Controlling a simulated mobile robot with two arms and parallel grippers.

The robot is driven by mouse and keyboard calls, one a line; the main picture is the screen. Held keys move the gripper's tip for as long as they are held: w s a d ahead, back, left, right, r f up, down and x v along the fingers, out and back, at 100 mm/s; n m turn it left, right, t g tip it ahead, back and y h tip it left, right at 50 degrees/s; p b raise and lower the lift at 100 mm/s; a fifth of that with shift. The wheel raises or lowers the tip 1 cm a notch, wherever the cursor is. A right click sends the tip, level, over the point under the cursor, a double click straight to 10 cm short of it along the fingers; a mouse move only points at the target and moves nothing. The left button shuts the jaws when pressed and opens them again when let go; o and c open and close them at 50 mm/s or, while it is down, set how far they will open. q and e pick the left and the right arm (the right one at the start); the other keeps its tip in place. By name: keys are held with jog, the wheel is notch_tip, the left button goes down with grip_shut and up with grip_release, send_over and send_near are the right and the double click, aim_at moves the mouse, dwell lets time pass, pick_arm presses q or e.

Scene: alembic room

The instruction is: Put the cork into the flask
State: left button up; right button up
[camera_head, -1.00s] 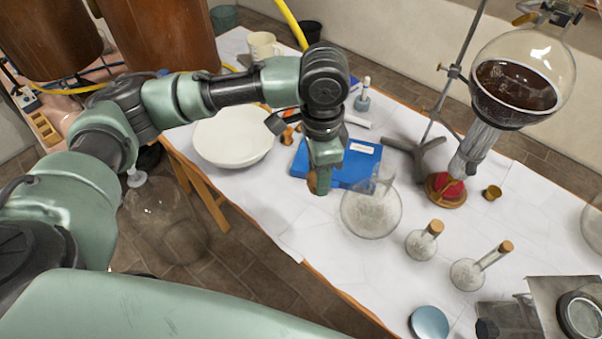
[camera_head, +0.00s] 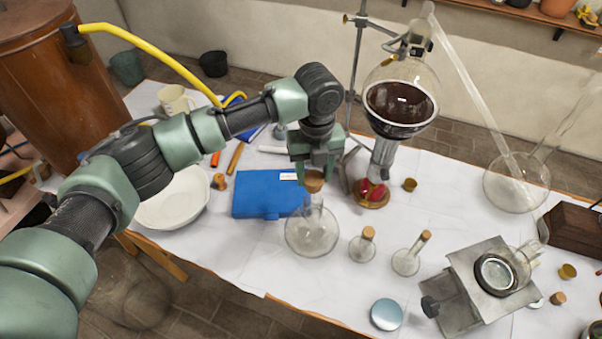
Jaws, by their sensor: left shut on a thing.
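My left gripper (camera_head: 313,176) is shut on a brown cork (camera_head: 314,184). The cork is upright, right at the top of the neck of a round clear glass flask (camera_head: 312,236). From this angle I cannot tell whether the cork touches the rim, sits in the mouth or is just above it. The flask stands on the white-covered table, its neck pointing up. My right gripper is not in view.
A blue book or box (camera_head: 262,194) lies left of the flask. Two small corked flasks stand to the right, one upright (camera_head: 362,249) and one with a slanted neck (camera_head: 406,262). A stand holds a large flask of dark liquid (camera_head: 401,103) behind. A white bowl (camera_head: 172,203) is left.

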aim_at(314, 192)
pick_arm(q)
jog(key=shift+d+m, duration=0.2)
jog(key=shift+m, duration=0.1)
notch_tip(314, 192, down, 5)
jog(key=b, duration=0.4)
jog(key=shift+w+r+b, duration=0.1)
jog(key=shift+r+b, duration=0.05)
jog(key=shift+b, duration=0.2)
jog(key=shift+f, duration=0.25)
jog(key=shift+f, duration=0.6)
dwell(1.3)
jog(key=shift+p, duration=0.4)
jog(key=shift+f, duration=0.5)
dwell(1.2)
jog(key=shift+f, duration=0.2)
dwell(1.1)
jog(key=o, duration=1.3)
